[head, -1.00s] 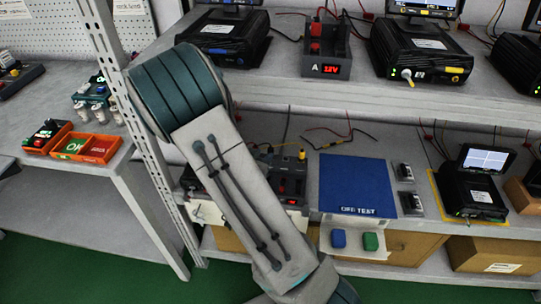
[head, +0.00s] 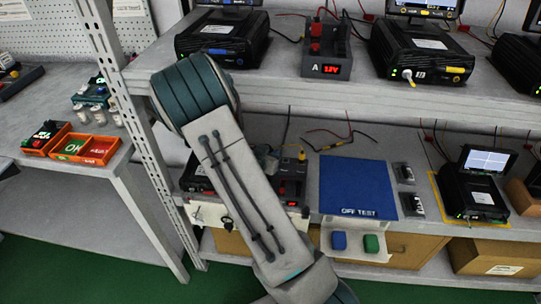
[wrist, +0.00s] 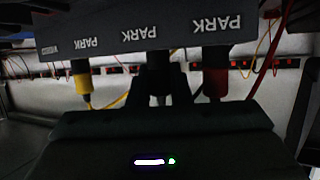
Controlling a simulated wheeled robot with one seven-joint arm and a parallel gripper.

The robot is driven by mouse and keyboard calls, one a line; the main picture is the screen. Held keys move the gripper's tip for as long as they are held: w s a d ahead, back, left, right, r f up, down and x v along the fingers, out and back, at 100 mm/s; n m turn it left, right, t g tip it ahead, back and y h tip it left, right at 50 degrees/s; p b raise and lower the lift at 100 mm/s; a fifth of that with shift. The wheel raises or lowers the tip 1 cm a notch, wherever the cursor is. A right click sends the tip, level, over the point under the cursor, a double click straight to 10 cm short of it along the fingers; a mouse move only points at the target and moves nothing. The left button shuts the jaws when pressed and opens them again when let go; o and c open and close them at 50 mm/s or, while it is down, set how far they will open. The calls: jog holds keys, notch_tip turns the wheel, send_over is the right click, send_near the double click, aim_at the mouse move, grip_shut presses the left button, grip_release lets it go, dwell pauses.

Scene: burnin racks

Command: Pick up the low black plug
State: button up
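In the wrist view, a black plug (wrist: 158,88) stands in the middle of a dark block (wrist: 200,35) with upside-down PARK labels. A yellow plug (wrist: 82,83) is to its left and a red plug (wrist: 216,75) to its right. The dark fingers of my gripper (wrist: 160,98) reach up around the black plug. Dark on dark hides whether they touch it or are closed. In the head view, the dark block (head: 292,172) is on the lower shelf, partly covered by my arm, with a yellow plug (head: 302,153) on top. My gripper is mostly hidden there behind my arm.
A blue mat (head: 357,187) lies right of the block, with a blue piece (head: 339,240) and a green piece (head: 372,244) before it. A black instrument (head: 473,192) stands further right. The upper shelf (head: 290,90) overhangs, and a metal post (head: 140,130) stands left.

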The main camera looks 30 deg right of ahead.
jog(key=shift+r, duration=0.1)
notch_tip(320, 180, up, 4)
jog(key=shift+f+p, duration=0.1)
jog(key=shift+p, duration=0.3)
jog(key=s+d+r+b, duration=0.3)
jog(key=s+d+r, duration=0.2)
jog(key=s, duration=0.5)
jog(key=shift+s+d+r, duration=0.15)
jog(key=shift+r, duration=0.8)
